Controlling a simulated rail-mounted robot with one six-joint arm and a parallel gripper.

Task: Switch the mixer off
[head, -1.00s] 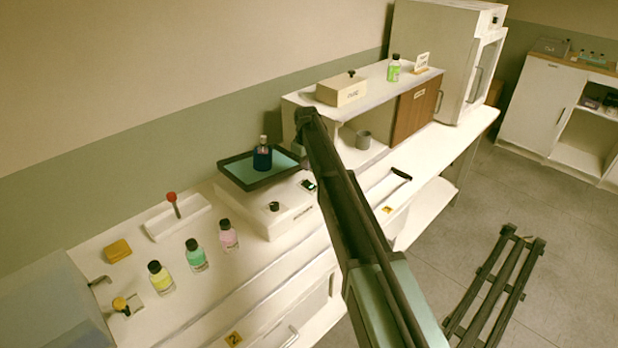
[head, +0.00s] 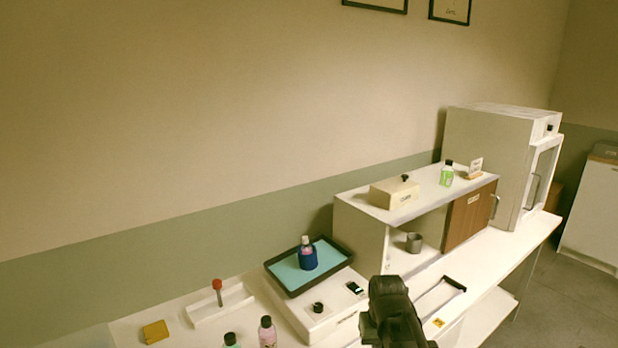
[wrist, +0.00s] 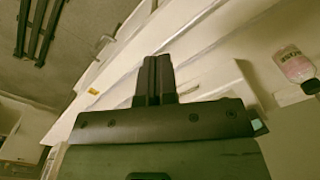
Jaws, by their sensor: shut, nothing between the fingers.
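The mixer (head: 300,324) is a white box on the bench in the head view. A dark-rimmed tray (head: 285,284) with a teal surface lies on top, bearing a bottle in a blue holder (head: 308,258). A black knob (head: 318,307) and a small dark display (head: 355,287) are on the mixer's upper face. Whether it is running cannot be told. My gripper (wrist: 157,62) is shut and empty in the wrist view, over the pale bench. In the head view my dark arm rises right of the mixer; its fingertips are not clear there.
A pink bottle (head: 267,332) and a green one (head: 231,340) stand left of the mixer, near a red-tipped stick (head: 217,290) in a white stand. A yellow block (head: 156,332) is farther left. A shelf (head: 366,208) with a grey cup (head: 414,242) is to the right.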

